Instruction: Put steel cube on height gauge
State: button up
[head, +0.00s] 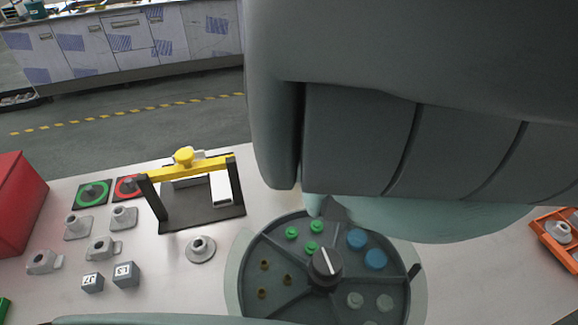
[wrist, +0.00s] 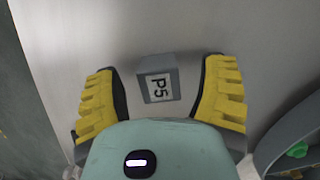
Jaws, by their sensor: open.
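A grey metal-looking cube (wrist: 158,78) with a white label reading "P5" is in the wrist view. My gripper (wrist: 164,68) is open, with its yellow ridged fingers on either side of the cube and a visible gap to each. The fingers do not appear to touch it. In the head view, the black frame with a yellow crossbar and knob (head: 190,170) stands on the table and looks like the height gauge. Nothing is seen on its black base except a white block-like part. My arm hides the cube and the gripper in the head view.
A round divided tray (head: 345,294) with green, blue and brass pieces stands front centre. Two small labelled grey cubes (head: 126,274) and several grey fittings (head: 78,227) lie at left. A red box (head: 16,204) is far left and an orange tray (head: 556,243) right.

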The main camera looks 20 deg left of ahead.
jog(key=shift+c, duration=0.3)
grip_shut()
dwell(0.5)
